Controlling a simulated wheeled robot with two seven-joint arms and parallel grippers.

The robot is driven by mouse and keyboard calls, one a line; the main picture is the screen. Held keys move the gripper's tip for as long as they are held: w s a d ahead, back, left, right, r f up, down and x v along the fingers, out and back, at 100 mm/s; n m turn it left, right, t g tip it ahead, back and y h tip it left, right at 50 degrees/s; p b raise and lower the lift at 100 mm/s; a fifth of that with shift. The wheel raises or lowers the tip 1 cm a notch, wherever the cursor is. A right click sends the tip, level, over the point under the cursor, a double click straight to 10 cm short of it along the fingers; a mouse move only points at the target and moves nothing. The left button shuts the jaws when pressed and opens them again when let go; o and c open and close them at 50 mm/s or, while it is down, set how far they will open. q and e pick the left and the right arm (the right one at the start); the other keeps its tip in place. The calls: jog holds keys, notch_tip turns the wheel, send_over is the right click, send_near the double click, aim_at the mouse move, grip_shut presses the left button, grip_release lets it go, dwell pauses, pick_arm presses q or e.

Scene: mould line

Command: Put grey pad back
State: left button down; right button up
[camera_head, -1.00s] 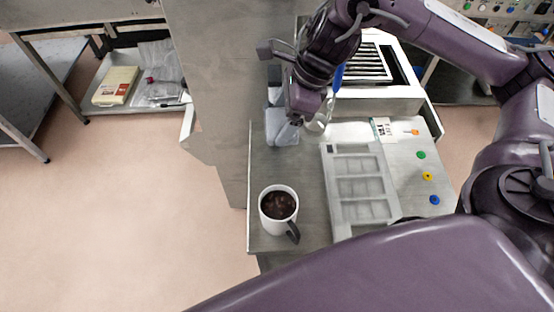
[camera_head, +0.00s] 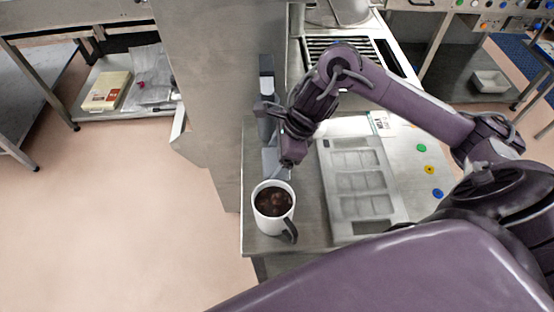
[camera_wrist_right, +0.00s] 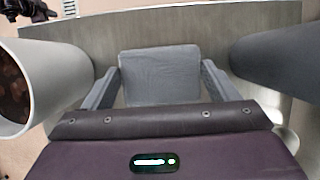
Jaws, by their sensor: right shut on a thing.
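The grey pad (camera_wrist_right: 160,75) is a pale, flat, squarish block in the right wrist view, between the two fingers of my right gripper (camera_wrist_right: 158,88). The gripper is shut on it. In the head view, my right gripper (camera_head: 281,172) is just behind the white mug, over the left part of the bench, and a small part of the pad (camera_head: 270,160) shows beside it. I cannot tell whether the pad touches the bench. My left gripper is not in view.
A white mug (camera_head: 262,222) with dark contents stands close in front of the gripper; it also fills the left of the wrist view (camera_wrist_right: 62,85). A grey framed panel (camera_head: 330,190) lies to the right. Coloured buttons (camera_head: 429,170) are farther right. A metal column borders the left.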

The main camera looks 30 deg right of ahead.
jog(key=shift+f, duration=0.75)
jog(key=o, duration=1)
jog(key=shift+c, duration=0.2)
jog(key=v, duration=1.2)
